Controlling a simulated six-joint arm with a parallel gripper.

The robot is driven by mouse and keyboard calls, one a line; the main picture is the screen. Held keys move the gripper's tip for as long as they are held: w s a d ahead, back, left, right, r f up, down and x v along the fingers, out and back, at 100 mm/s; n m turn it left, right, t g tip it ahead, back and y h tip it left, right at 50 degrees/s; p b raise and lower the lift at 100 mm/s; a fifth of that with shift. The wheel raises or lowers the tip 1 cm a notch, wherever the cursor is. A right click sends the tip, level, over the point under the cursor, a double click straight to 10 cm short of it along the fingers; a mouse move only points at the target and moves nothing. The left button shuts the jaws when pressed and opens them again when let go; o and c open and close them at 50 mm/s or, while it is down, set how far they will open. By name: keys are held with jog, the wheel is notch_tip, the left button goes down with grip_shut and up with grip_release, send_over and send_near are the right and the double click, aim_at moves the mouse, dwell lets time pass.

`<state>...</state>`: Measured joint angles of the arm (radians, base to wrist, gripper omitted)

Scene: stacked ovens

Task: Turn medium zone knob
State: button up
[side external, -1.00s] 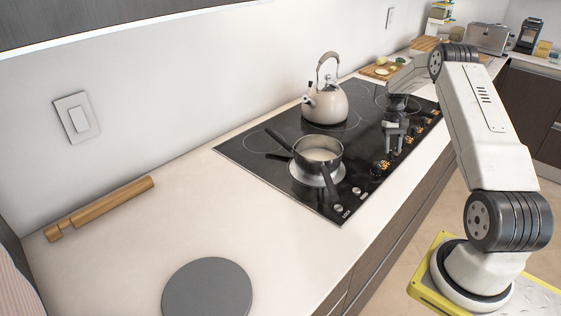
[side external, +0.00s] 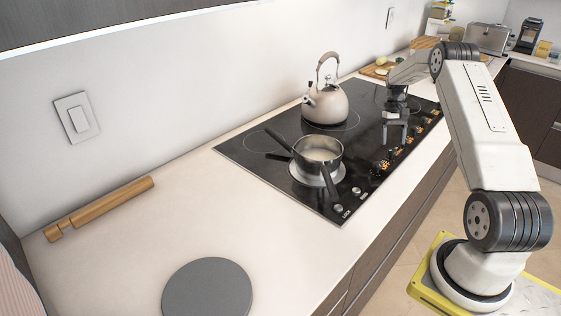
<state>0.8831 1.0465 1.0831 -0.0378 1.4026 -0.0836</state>
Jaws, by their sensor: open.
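A row of knobs (side external: 384,166) with small orange lit marks runs along the right front edge of the black cooktop (side external: 258,152). I cannot tell which knob is the medium zone one. My gripper (side external: 394,140) points down above the cooktop, beside the knob row, with its jaws apart and nothing between them. It appears clear of the knobs, though the exact gap is hard to judge. Some knobs farther along the row lie partly behind or close to the gripper.
A rolling pin (side external: 110,203) and grey round board (side external: 207,290) lie on the counter. A cutting board (side external: 380,72) is at the far end.

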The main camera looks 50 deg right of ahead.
aim_at(392, 150)
jog(key=shift+v, duration=2.5)
jog(key=shift+a+f, duration=0.1)
jog(key=shift+f, duration=0.05)
jog(key=shift+x, duration=3.85)
jog(key=shift+s, duration=0.1)
jog(key=n+h, duration=0.1)
jog(key=n, duration=0.2)
jog(key=shift+g, duration=0.3)
jog(key=n, duration=0.2)
jog(key=n+h, duration=0.1)
jog(key=n, duration=0.1)
jog(key=shift+a+n+g+h, duration=0.15)
jog(key=shift+n+g+h, duration=0.15)
jog(key=shift+n+g, duration=0.1)
jog(key=n+h, duration=0.1)
jog(key=n, duration=0.2)
jog(key=shift+a+n+h, duration=0.1)
jog(key=shift+n+h, duration=0.2)
jog(key=shift+n, duration=0.1)
jog(key=n, duration=0.2)
jog(key=n+h, duration=0.1)
jog(key=n, duration=0.1)
jog(key=shift+t+h, duration=0.3)
jog(key=shift+t, duration=0.1)
